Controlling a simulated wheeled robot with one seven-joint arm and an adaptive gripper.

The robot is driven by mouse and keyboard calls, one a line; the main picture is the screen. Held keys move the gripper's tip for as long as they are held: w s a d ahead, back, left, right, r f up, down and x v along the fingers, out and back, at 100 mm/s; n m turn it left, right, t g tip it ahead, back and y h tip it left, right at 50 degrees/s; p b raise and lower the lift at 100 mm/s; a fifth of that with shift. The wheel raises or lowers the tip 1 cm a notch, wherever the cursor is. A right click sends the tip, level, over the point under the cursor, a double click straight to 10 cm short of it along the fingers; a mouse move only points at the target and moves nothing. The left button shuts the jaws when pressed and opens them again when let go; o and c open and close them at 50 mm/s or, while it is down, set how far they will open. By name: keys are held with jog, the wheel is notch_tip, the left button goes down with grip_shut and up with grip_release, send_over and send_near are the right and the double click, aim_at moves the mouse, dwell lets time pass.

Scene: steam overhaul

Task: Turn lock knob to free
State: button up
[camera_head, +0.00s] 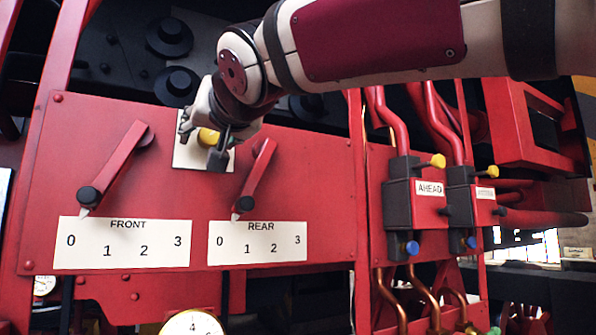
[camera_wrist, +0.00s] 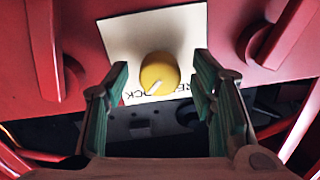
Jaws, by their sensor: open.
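The yellow lock knob (camera_head: 208,137) sits on a white plate (camera_head: 184,155) on the red panel, partly hidden by my gripper (camera_head: 218,150) in the head view. In the wrist view the round knob (camera_wrist: 160,73) shows whole, with a pale pointer line running toward its lower left. Black lettering on the plate (camera_wrist: 125,40) is upside down and partly covered by the knob and fingers. My gripper (camera_wrist: 157,82) is open, with one green-padded finger on each side of the knob. Gaps show between the knob and both fingers.
A FRONT lever (camera_head: 115,165) stands left of the knob, and a REAR lever (camera_head: 255,178) stands close to its right, near my gripper. Number plates lie below them. The AHEAD valve block (camera_head: 402,195) and red pipes are farther right.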

jog(key=shift+w+a, duration=0.1)
jog(key=shift+w, duration=0.05)
jog(key=c, duration=1.1)
jog(key=shift+c, duration=0.2)
